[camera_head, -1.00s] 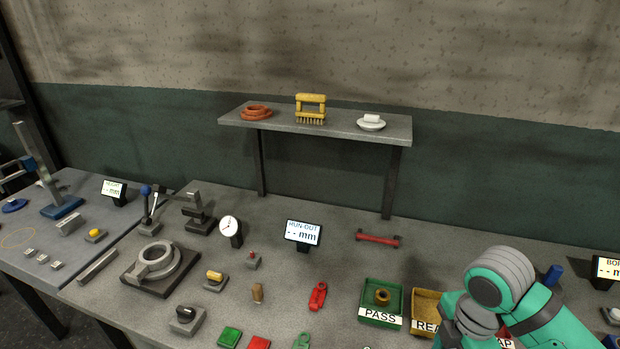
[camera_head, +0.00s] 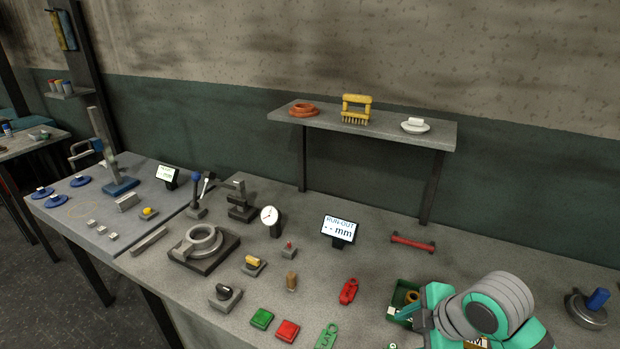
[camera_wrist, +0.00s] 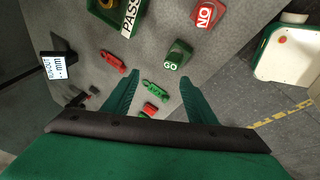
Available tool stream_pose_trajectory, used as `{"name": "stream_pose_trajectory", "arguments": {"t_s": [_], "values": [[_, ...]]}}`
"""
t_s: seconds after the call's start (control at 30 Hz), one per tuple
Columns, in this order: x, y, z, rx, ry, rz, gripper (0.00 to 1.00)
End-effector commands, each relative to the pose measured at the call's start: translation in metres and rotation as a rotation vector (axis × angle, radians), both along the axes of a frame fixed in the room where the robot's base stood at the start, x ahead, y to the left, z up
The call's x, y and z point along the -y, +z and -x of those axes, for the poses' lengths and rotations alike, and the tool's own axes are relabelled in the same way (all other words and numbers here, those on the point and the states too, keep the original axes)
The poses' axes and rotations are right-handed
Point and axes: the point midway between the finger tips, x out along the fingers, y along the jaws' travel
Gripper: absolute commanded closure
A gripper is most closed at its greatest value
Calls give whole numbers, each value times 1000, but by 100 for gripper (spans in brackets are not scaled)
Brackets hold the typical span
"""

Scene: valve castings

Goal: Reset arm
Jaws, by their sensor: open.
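My gripper (camera_wrist: 158,92) shows in the wrist view with its two green fingers spread apart and nothing between the tips. It is above the grey workbench (camera_head: 370,282). A green tag-like piece (camera_wrist: 155,90) lies on the bench below the fingertips, and a red one (camera_wrist: 112,61) lies to its left.
A run-out display (camera_head: 339,230), a dial gauge (camera_head: 270,217) and a ring fixture (camera_head: 203,245) stand on the bench. A raised shelf (camera_head: 370,130) stands behind. GO (camera_wrist: 176,56) and NO (camera_wrist: 207,16) blocks lie near the bench edge in the wrist view.

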Motion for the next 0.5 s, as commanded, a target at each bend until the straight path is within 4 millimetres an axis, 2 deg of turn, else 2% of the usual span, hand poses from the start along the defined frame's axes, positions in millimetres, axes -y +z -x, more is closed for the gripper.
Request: {"name": "stream_pose_trajectory", "arguments": {"t_s": [0.03, 0.2, 0.4, 0.5], "values": [[-20, 2, -15, 49, 1, -49, 48], [-79, 18, -63, 225, -37, -227, 48], [-139, 42, -101, 387, -107, -453, 48], [-162, 53, -114, 452, -154, -567, 48]]}}
